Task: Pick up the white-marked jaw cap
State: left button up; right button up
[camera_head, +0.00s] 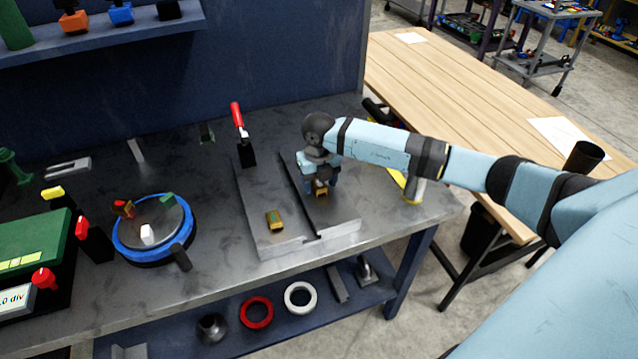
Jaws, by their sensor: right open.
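My right gripper (320,185) points down over the grey tray (285,247) on the bench. Its jaws are open around or just above a small yellow-brown block (320,191), which they partly hide. A second small block (275,220), dark with yellow edges, lies in the tray's left part, clear of the gripper. I cannot make out a white mark on either block. A round positioner plate (122,241) with a blue rim stands at the left, bearing a white piece (147,234), a green piece (167,199) and a red-brown piece (124,208). My left gripper is out of view.
A red-handled clamp (239,120) stands at the tray's back left. A green box with a red knob (43,278) is at the far left. A yellow-and-white item (413,190) lies right of the tray. The shelf below holds a red ring (256,312) and a white ring (300,297).

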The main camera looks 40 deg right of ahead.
jog(key=shift+f, duration=0.5)
jog(key=c, duration=1)
jog(key=shift+c, duration=0.2)
jog(key=shift+r, duration=0.15)
